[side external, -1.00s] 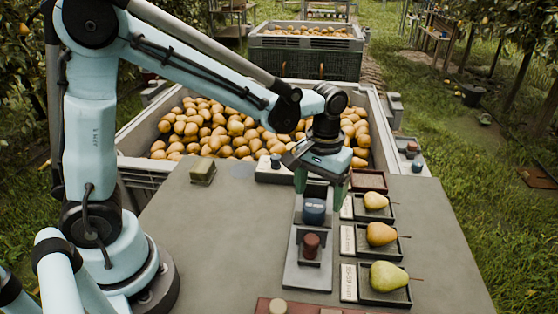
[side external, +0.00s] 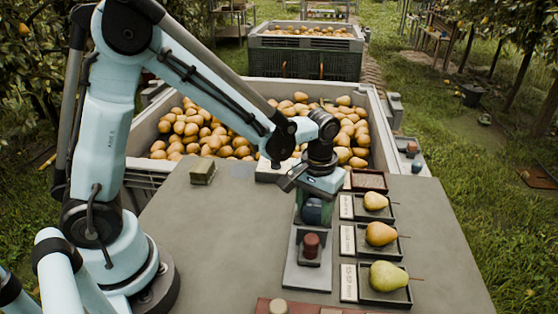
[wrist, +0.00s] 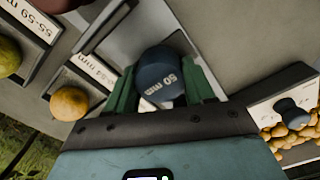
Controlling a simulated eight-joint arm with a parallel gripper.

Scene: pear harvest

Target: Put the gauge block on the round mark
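The gauge block is a dark blue cylinder marked "50 mm" (wrist: 162,78); it also shows in the side view (side external: 313,211), standing at the far part of a grey stand (side external: 307,275). My gripper (side external: 314,212) is down around it, with one green finger on each side. In the wrist view both fingers (wrist: 163,92) lie close against the block's sides, and I see no clear gap. A faint darker round patch (side external: 238,168) on the table near the crate looks like the round mark; part of it is hard to make out.
A red-brown block (side external: 311,246) stands on the near part of the stand. Trays with pears (side external: 388,277) line the right side. A small olive block (side external: 202,170) sits at the back left. A pear crate (side external: 373,105) borders the table's far edge. The table's left middle is clear.

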